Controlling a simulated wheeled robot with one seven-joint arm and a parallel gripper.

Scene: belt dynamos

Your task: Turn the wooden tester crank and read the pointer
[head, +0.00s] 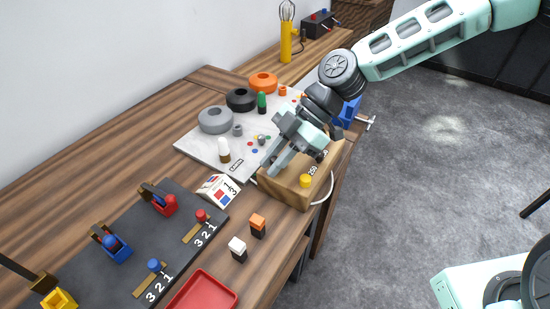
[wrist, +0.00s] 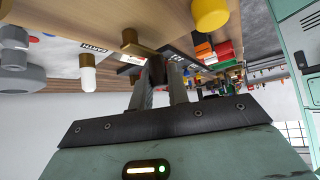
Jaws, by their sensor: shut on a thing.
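In the wrist view my fingers (wrist: 160,82) are close together around a small dark piece, which seems to be the crank's grip. A brown peg (wrist: 129,38) shows just beside the fingertips. The yellow knob also shows in the wrist view (wrist: 210,14). I cannot make out the pointer's reading.
Left of the tester lies a light board (head: 200,148) with grey, black and orange rings. A red-and-white card block (head: 218,189), two small blocks, a dark switch board (head: 130,235) and a red tray (head: 203,291) are nearer. A white cable curves beside the tester.

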